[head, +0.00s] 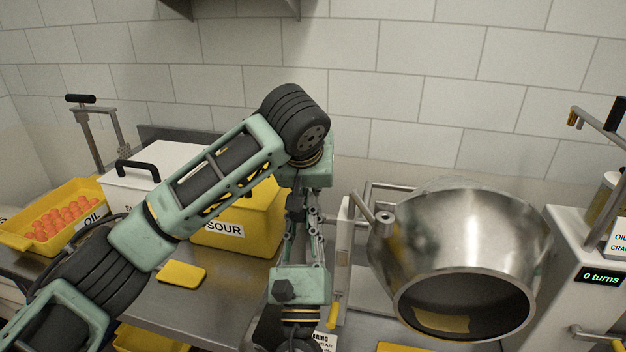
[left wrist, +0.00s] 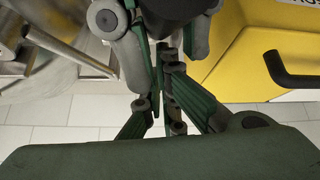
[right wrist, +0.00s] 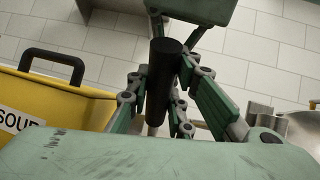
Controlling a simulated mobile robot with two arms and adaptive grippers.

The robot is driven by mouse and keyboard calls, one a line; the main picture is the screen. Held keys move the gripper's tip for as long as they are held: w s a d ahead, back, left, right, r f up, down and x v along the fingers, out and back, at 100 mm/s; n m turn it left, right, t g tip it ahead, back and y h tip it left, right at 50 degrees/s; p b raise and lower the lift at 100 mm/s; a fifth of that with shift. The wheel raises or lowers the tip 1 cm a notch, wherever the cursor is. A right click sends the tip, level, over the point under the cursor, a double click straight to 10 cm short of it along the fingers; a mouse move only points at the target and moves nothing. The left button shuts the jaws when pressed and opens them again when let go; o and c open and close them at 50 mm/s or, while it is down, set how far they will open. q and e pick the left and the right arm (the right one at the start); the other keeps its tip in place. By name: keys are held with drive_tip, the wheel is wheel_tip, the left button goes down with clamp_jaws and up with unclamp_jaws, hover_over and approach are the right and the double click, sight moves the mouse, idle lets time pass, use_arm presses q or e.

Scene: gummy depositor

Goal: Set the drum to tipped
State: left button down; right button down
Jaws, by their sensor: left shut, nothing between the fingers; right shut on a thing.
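The steel drum (head: 470,235) is at the right of the head view. Its round mouth faces the front and slants downward, with a yellow patch inside. A metal rod (head: 360,207) comes off a hub on its left side and also shows in the left wrist view (left wrist: 70,48). My right gripper (head: 303,225) points up and is shut on a black cylindrical grip (right wrist: 163,85). Whether this grip belongs to the drum's rod is hidden. My left gripper (left wrist: 162,95) is shut and empty, face to face with the right one and very close to it.
A yellow SOUR bin (head: 250,228) stands left of the grippers. Further left are a white lidded box (head: 135,190) and a yellow tray (head: 22,238) of orange pieces. A machine with a "0 turns" display (head: 600,276) stands right of the drum. The wall is close behind.

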use_arm(q)
drive_tip(key=shift+s, duration=0.1)
drive_tip(key=shift+s+a+f, duration=0.1)
drive_tip(key=shift+s+f, duration=0.3)
drive_tip(key=shift+s, duration=0.05)
drive_tip(key=shift+s+f+t, duration=0.3)
drive_tip(key=shift+s+f, duration=0.05)
drive_tip(key=shift+s, duration=0.05)
use_arm(e)
drive_tip(key=shift+w+d+r, duration=0.1)
drive_tip(key=shift+w+d, duration=0.05)
drive_tip(key=c, duration=2)
unclamp_jaws()
use_arm(q)
drive_tip(key=shift+a, duration=0.2)
use_arm(e)
drive_tip(key=o, duration=0.4)
drive_tip(key=shift+a, duration=0.2)
drive_tip(key=shift+o, duration=0.2)
use_arm(q)
drive_tip(key=shift+r, duration=0.1)
